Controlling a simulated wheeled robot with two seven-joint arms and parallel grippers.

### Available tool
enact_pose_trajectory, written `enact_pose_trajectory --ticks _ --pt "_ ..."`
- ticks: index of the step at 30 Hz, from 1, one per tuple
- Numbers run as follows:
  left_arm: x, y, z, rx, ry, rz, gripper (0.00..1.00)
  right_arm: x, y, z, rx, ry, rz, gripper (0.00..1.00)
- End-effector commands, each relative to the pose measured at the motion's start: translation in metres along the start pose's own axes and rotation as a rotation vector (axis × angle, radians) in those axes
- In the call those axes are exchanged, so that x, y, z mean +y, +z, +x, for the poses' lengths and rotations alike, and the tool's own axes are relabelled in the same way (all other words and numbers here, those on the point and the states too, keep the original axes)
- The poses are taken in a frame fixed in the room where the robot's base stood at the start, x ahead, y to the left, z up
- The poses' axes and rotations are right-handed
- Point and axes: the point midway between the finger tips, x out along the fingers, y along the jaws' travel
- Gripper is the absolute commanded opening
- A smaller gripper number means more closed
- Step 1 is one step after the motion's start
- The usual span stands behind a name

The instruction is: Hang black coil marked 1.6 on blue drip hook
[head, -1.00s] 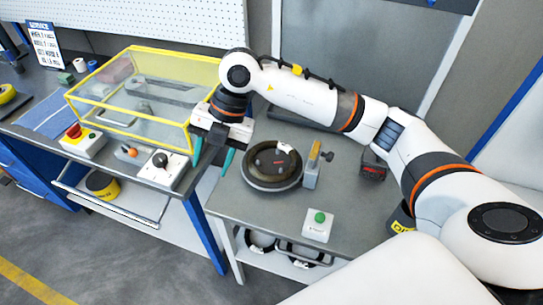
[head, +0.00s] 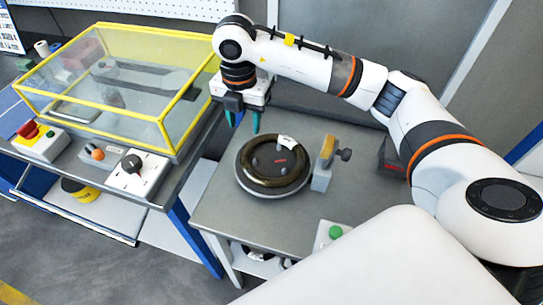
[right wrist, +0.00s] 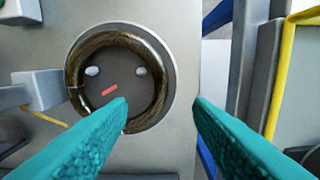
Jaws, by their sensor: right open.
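A dark, glossy coil (head: 243,171) lies around the hub of a round wrapping turntable (head: 272,194). A white tag (head: 287,141) shows at its far side, but I cannot read a 1.6 on it. The coil also shows in the right wrist view (right wrist: 80,58), around a grey disc with two pale knobs and a red mark. My right gripper (head: 246,126) is open and empty, its teal fingers above the table, behind and left of the coil. In the right wrist view its fingertips (right wrist: 160,102) are apart, one overlapping the coil's edge. No blue drip hook shows. My left gripper is not in view.
A grey block with a yellowish clamp (head: 324,160) stands right of the turntable. A yellow-framed clear case (head: 110,85) fills the left bench, with a knob box (head: 138,175) in front. A green-button box (head: 334,236) sits at the table's front. Dark items on the lower shelf are mostly hidden.

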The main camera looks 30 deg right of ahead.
Motion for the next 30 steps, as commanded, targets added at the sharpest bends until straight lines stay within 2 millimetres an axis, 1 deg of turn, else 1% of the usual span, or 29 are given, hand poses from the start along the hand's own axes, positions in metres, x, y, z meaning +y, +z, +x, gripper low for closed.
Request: enact_pose_trajectory --ticks 1,6,11,14,18,21,25,30 --pt "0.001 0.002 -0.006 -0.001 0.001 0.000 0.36 0.001 0.000 0.007 -0.002 0.003 0.001 0.47" --pt "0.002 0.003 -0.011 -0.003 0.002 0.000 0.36 0.000 0.000 0.034 -0.002 0.002 0.001 0.47" --pt "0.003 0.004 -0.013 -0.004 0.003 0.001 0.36 0.000 0.000 0.046 -0.002 0.001 -0.001 0.47" --pt "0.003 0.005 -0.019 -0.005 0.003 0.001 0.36 -0.001 -0.001 0.054 -0.002 0.002 0.001 0.47" --pt "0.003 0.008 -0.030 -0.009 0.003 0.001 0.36 -0.003 -0.003 0.076 -0.003 0.003 0.000 0.47" --pt "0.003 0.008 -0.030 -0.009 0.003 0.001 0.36 -0.004 -0.004 0.089 -0.001 0.001 0.001 0.47" --pt "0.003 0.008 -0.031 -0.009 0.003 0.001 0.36 -0.004 -0.003 0.097 -0.001 -0.001 -0.001 0.47" --pt "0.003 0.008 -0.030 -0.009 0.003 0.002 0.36 -0.004 -0.004 0.097 -0.001 -0.001 -0.001 0.47"
